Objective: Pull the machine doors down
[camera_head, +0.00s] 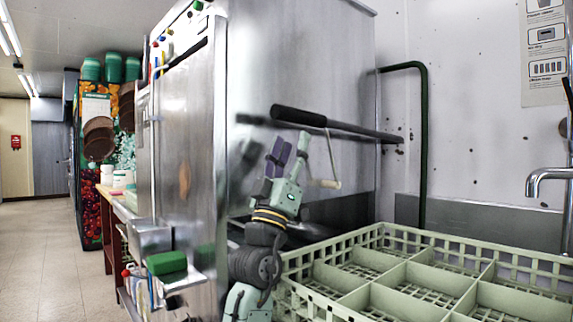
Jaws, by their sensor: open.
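The dish machine (300,60) is a large steel box in the middle of the view. Its broad side panel, seemingly a door (340,90), ends above a dark band near the rack. A long dark bar handle (350,129) with a thick black grip (298,116) runs across this panel to the right. My gripper (291,142) points up just below the black grip, with its purple fingers apart and nothing seen between them. Whether a finger touches the bar cannot be told.
A pale green dish rack (398,276) fills the lower right beside my arm. A thin rod with a tan end (325,183) hangs near my gripper. A dark green pipe (423,150) and a tap (545,180) stand at right. The floor (50,250) at left is clear.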

